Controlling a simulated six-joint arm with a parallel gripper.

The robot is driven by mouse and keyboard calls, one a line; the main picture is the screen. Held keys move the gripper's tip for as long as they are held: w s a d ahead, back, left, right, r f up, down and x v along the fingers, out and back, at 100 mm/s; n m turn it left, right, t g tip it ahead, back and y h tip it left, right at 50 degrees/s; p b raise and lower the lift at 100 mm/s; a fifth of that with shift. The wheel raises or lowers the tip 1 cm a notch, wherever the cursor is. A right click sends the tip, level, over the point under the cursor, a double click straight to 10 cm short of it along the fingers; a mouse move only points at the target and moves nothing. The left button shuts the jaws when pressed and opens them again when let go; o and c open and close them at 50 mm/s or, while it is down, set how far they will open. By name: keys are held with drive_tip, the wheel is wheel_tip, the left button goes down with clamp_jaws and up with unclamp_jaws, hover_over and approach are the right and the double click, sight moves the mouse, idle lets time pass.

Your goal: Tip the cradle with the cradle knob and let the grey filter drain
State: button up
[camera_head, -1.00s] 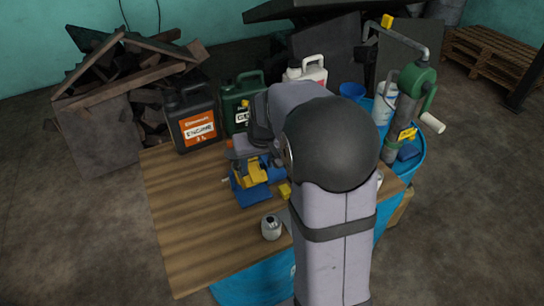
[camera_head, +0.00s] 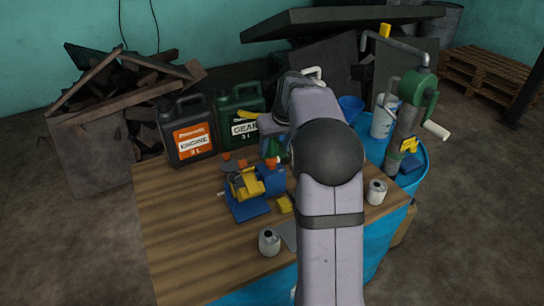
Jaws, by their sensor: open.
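A blue stand (camera_head: 250,211) sits on the wooden table with the yellow cradle (camera_head: 246,184) on it. A dark grey part shows at the cradle's back left; I cannot tell whether it is the grey filter. A small orange piece (camera_head: 272,162) shows behind the stand's right side; I cannot tell whether it is the cradle knob.
A light metal can (camera_head: 269,242) stands at the table's front and another (camera_head: 376,192) at the right. A black engine oil jug (camera_head: 190,131) and green gear oil jug (camera_head: 240,118) stand at the back. A green crank pump (camera_head: 414,90) is on the blue drum. The table's left side is clear.

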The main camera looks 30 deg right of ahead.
sight(271, 159)
drive_tip(key=shift+p+x, duration=1)
drive_tip(key=shift+x, duration=2.1)
drive_tip(key=c, duration=0.9)
